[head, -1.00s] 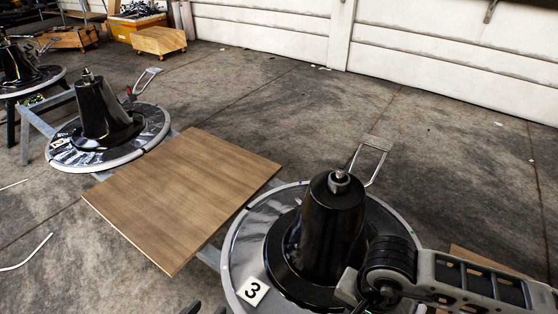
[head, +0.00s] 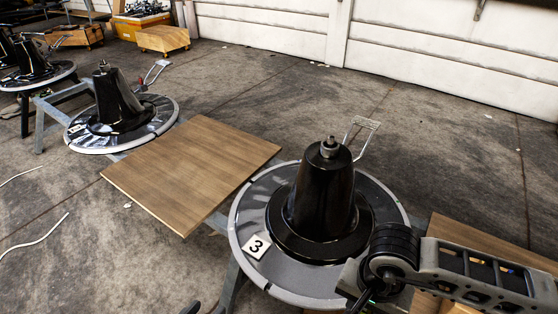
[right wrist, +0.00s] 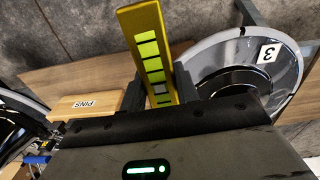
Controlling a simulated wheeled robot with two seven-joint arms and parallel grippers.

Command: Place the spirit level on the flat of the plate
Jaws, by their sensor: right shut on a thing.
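The plate (head: 254,207) is a round grey disc with a pale rim under a black cone-shaped column (head: 323,195); a card marked 3 lies on its flat. In the right wrist view the plate (right wrist: 215,46) is at the upper right. My right gripper (right wrist: 160,88) is shut on the spirit level (right wrist: 143,30), a yellow bar with bright green windows, which points up between the fingers. The head view shows my right arm at the plate's lower right edge; the level does not show clearly there. Only a dark tip of my left gripper (head: 191,307) shows at the bottom edge.
A bare wooden board (head: 195,170) lies left of the plate, with a second numbered base (head: 122,125) beyond it. A wooden block marked PINS (right wrist: 82,105) sits on another board at the right. A metal loop handle (head: 362,135) rises behind the plate.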

